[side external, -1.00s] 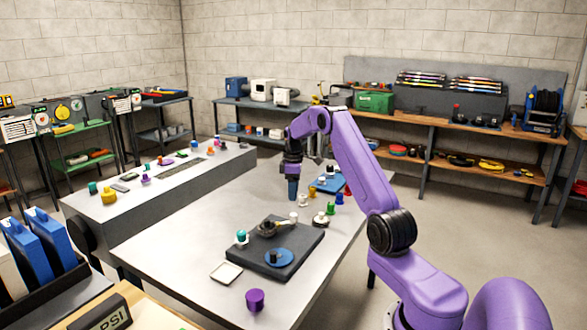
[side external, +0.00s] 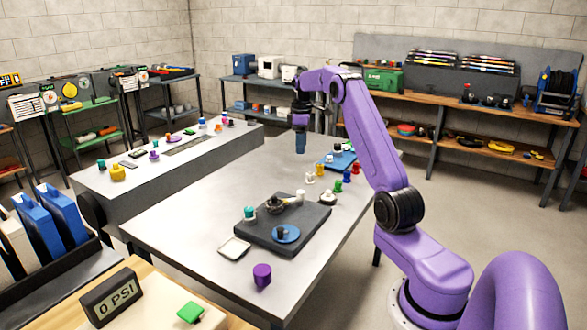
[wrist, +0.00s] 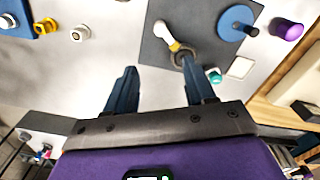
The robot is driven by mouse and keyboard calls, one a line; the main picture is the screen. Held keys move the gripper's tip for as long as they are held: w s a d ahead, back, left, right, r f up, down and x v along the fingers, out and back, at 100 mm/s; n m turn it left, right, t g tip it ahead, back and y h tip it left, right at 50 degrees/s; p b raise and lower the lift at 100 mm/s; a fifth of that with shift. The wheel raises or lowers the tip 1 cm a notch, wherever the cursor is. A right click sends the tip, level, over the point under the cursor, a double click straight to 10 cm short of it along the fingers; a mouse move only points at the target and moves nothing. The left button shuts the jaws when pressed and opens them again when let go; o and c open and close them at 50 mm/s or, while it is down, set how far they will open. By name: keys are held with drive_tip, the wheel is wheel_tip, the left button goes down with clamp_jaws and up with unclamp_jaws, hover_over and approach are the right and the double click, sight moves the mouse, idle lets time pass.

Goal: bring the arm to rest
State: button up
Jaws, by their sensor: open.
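My gripper (side external: 300,142) hangs above the far part of the grey table (side external: 185,215), pointing down. In the wrist view its two dark blue fingers (wrist: 158,85) stand apart with nothing between them. The arm is bent, with its purple links reaching in from the right. The dark mat (side external: 255,237) lies on the table nearer the camera, clear of the gripper. It carries a blue disc (side external: 286,234) with a dark knob, a teal-topped piece (side external: 249,213) and a light-handled tool with a round end (wrist: 175,42).
Several small coloured pieces, including a green one (side external: 338,187) and a white one (side external: 310,179), stand beside a blue plate (side external: 342,162) at the table's right edge. A purple cup (side external: 262,274) and pale square dish (side external: 234,247) sit near the front. The table's left-middle is clear.

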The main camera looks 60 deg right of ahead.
drive_tip(key=w+a+r+n, duration=0.1)
drive_tip(key=a, duration=0.9)
drive_tip(key=w+a+r+n, duration=0.1)
drive_tip(key=w+a+r, duration=0.1)
drive_tip(key=a, duration=0.8)
drive_tip(key=s+a+n, duration=0.2)
drive_tip(key=s+a, duration=0.4)
drive_tip(key=a, duration=0.8)
drive_tip(key=s+a+n, duration=0.2)
drive_tip(key=s+a, duration=0.8)
drive_tip(key=s, duration=0.5)
drive_tip(key=s+f+n, duration=0.1)
drive_tip(key=s+f, duration=0.2)
drive_tip(key=s, duration=1.2)
drive_tip(key=shift+s+d+n, duration=0.35)
drive_tip(key=shift+n, duration=0.05)
